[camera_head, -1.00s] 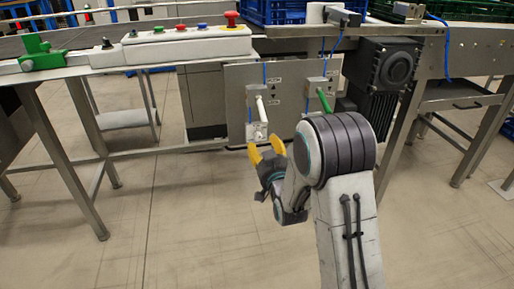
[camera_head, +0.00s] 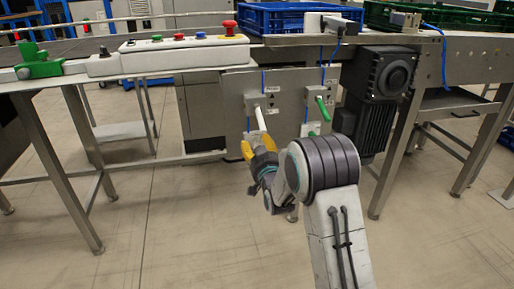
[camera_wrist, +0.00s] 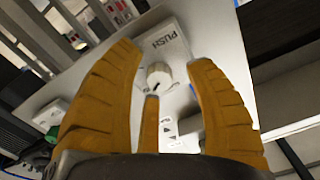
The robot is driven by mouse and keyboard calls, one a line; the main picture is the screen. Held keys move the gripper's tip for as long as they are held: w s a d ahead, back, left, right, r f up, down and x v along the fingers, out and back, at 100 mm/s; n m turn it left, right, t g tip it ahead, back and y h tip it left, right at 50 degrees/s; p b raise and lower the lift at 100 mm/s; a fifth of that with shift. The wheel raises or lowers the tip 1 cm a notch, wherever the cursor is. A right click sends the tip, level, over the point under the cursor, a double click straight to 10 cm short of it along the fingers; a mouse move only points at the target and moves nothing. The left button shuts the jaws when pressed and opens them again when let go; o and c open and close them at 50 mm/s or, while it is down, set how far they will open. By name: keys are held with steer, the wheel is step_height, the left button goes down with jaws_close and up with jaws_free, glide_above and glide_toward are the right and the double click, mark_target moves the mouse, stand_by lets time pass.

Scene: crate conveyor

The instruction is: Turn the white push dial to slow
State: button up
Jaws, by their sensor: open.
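The white push dial (camera_wrist: 158,75) shows in the wrist view as a short round knob on a pale plate, beside a label reading PUSH (camera_wrist: 161,36). It lies between the tips of my yellow fingers, slightly beyond them, with no clear contact. Which setting it points to is too small to tell. My gripper (camera_wrist: 164,62) is open and empty, its fingers spread on both sides of the dial.
A green lever (camera_head: 322,108) sticks out of the panel to the right. A dark motor (camera_head: 385,80) hangs farther right. Above are the button box (camera_head: 185,52) with a red mushroom button (camera_head: 230,27) and a blue crate (camera_head: 285,18). The floor below is clear.

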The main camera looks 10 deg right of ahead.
steer(key=shift+w, duration=0.1)
stand_by(0.3)
jaws_close()
